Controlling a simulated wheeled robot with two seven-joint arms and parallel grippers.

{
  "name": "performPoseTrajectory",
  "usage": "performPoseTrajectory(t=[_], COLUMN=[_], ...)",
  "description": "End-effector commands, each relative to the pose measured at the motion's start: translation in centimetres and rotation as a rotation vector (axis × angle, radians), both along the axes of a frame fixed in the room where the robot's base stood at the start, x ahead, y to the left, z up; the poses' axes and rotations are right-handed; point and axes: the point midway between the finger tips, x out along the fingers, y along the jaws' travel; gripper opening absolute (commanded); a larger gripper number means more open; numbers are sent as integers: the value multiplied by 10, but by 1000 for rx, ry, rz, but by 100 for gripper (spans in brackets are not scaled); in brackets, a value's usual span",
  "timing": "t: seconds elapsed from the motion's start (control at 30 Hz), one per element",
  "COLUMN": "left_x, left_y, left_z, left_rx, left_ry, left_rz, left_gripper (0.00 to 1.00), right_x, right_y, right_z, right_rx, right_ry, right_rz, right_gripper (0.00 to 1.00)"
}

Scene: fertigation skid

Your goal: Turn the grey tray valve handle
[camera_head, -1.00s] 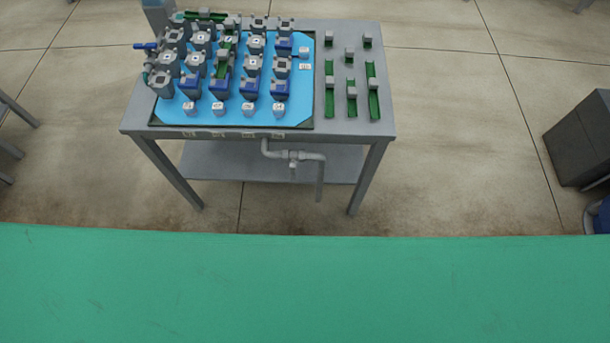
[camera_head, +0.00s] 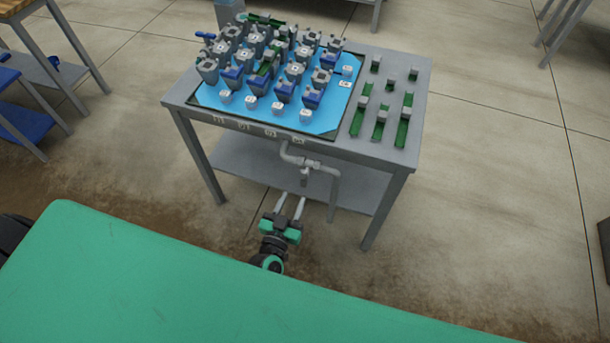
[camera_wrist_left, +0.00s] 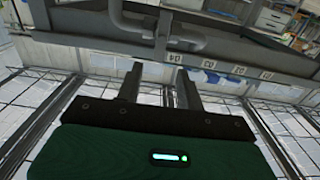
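A grey drain pipe (camera_head: 292,155) comes from under the front edge of the tray table, bends right and then down. The grey tray valve (camera_head: 305,168) sits on its level stretch, with a small handle just below it. In the left wrist view the pipe (camera_wrist_left: 190,43) crosses the top, and the handle is hard to tell apart from it. My left gripper (camera_head: 292,202) is in front of and below the valve, pointing at it. Its two fingers (camera_wrist_left: 158,85) stand apart with nothing between them, clear of the valve. My right gripper is not in view.
The grey table (camera_head: 385,152) carries a blue tray (camera_head: 208,99) full of grey and blue fittings, with green channels (camera_head: 382,122) at its right. A lower shelf (camera_head: 255,165) lies behind the pipe. Table legs stand either side. Floor in front is open.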

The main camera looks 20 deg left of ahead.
Motion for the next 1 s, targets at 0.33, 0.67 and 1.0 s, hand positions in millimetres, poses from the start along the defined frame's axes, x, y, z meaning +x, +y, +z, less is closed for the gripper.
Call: performPoseTrajectory(t=[0.33,0.67,1.0], left_x=[66,97,100], left_y=[-2,-4,-4], left_z=[1,0,-1], left_rx=[1,0,0], left_ry=[-1,1,2], left_rz=[-1,-1,-1], left_gripper=[38,38,36], right_x=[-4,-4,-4], right_y=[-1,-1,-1], right_z=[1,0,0], right_rx=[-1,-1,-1], right_ry=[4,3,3], right_rz=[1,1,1], right_gripper=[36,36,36])
